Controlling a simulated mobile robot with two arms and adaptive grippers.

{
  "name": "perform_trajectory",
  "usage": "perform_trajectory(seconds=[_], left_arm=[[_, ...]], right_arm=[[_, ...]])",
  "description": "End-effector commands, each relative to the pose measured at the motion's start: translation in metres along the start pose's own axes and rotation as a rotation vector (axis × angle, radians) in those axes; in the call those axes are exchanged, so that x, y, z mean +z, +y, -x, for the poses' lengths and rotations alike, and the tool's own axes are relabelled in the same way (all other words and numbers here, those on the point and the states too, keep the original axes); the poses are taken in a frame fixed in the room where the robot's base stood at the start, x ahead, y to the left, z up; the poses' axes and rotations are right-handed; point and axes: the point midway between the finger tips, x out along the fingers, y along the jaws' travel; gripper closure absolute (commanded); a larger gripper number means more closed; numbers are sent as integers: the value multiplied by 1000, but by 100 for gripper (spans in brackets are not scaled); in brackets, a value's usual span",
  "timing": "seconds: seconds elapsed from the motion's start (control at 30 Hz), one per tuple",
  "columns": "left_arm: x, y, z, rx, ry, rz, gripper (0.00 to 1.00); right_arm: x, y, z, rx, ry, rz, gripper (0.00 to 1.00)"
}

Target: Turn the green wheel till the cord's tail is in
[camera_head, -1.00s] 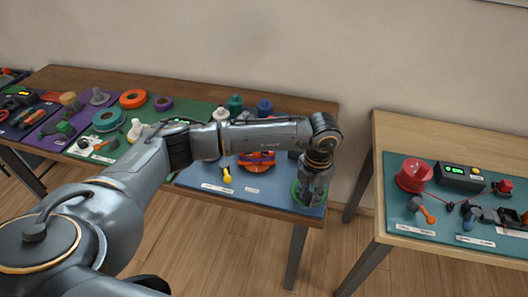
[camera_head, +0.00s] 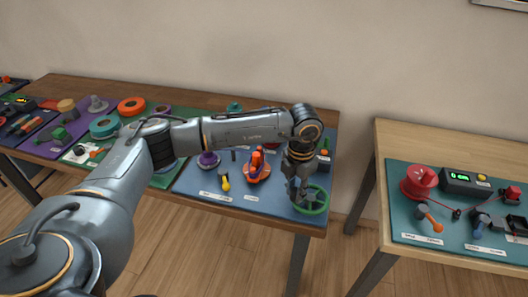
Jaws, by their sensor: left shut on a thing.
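The green wheel (camera_head: 323,206) lies flat at the front right corner of the blue mat on the dark wooden table. My left gripper (camera_head: 297,193) points down at the wheel's left side and is shut on it. The fingers cover part of the rim, so the exact spot of the grip is hard to see. An orange-red piece (camera_head: 257,167) stands on the same mat, left of the gripper. I cannot make out the cord or its tail there; my arm hides the mat's back part. My right gripper is not in view.
A purple spool (camera_head: 208,160) and a small yellow-tipped tool (camera_head: 225,184) are on the blue mat (camera_head: 275,201). Further mats with rolls and tools lie to the left. A second table (camera_head: 400,141) with a red spool (camera_head: 418,181) stands right, across a gap.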

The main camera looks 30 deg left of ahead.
Motion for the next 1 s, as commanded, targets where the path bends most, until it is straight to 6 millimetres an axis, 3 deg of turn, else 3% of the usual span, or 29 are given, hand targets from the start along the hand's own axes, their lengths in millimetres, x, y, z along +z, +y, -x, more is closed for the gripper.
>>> perform_trajectory(seconds=[0.1, 0.37, 0.7, 0.8, 1.0], left_arm=[[10, 17, -2, 8, 1, 10, 100], [43, 27, -1, 8, -5, 6, 100], [84, 4, 1, 2, -13, 2, 100], [90, -8, 2, 1, -14, -1, 100], [88, -6, 6, 0, -12, 4, 100]], right_arm=[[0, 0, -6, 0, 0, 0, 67], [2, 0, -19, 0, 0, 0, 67], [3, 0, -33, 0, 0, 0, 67], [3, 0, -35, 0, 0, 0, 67], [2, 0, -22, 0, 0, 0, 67]])
